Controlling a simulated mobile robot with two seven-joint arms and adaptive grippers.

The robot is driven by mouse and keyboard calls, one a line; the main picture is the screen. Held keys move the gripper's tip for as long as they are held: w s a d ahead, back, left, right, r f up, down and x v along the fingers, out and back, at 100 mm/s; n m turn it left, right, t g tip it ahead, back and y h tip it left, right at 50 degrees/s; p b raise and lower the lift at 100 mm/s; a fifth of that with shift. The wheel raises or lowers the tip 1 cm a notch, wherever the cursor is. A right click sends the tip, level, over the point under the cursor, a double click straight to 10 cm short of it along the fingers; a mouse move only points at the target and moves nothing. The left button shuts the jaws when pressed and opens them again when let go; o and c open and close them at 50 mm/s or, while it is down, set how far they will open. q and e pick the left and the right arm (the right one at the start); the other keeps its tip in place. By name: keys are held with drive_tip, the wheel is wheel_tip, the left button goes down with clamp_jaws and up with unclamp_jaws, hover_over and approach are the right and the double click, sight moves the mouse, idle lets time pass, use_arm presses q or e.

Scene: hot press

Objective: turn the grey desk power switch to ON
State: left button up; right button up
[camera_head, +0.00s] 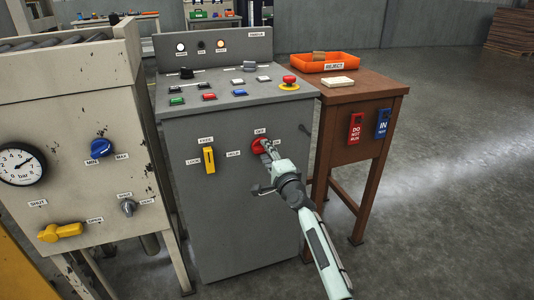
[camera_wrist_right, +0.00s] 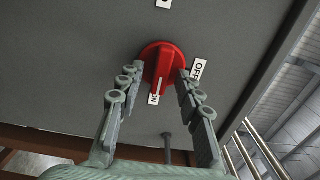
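The red rotary switch (camera_head: 258,145) is on the front of the grey desk, under an OFF label (camera_head: 260,131). In the right wrist view, the red switch (camera_wrist_right: 160,62) has a white pointer line directed at the partly hidden ON label (camera_wrist_right: 153,99). The OFF label (camera_wrist_right: 198,68) is to the knob's right there. My right gripper (camera_head: 268,148) is at the switch. In the wrist view, its fingers (camera_wrist_right: 161,74) are apart, one on each side of the knob; I cannot tell whether they touch it. My left gripper is not in view.
A yellow lever switch (camera_head: 209,160) is to the left on the same panel. A red mushroom button (camera_head: 289,81) tops the desk. A brown table (camera_head: 365,88) with an orange reject tray (camera_head: 345,58) stands right. A press with a gauge (camera_head: 22,163) stands left.

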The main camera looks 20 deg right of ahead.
drive_tip(key=s, duration=1.2)
drive_tip(key=shift+d, duration=0.25)
